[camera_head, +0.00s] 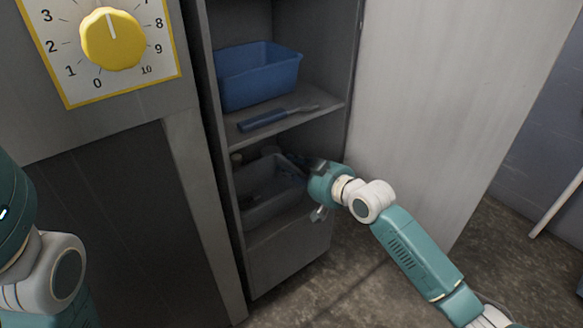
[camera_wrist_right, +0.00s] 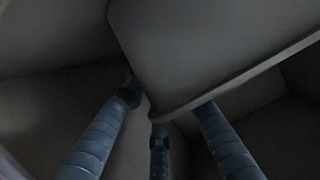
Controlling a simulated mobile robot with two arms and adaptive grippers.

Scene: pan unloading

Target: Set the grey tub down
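The grey tub (camera_head: 262,205) is in the shadowed lower compartment of the cabinet, below the shelf with the blue tub. Its far side is dark, and whether its base touches the surface below is hard to tell. My right gripper (camera_head: 298,162) reaches in from the right and is at the tub's right rim. In the right wrist view, the blue ribbed fingers of the right gripper (camera_wrist_right: 158,108) close around the rim and wall of the grey tub (camera_wrist_right: 200,50), with fingertips partly hidden by it. My left arm shows at the left edge, but its gripper is out of view.
A blue tub (camera_head: 255,80) and a blue-handled tool (camera_head: 268,118) lie on the shelf (camera_head: 300,125) above. An open pale door (camera_head: 450,90) stands to the right. A panel with a yellow dial (camera_head: 112,40) is at left. Bare floor (camera_head: 310,300) lies in front.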

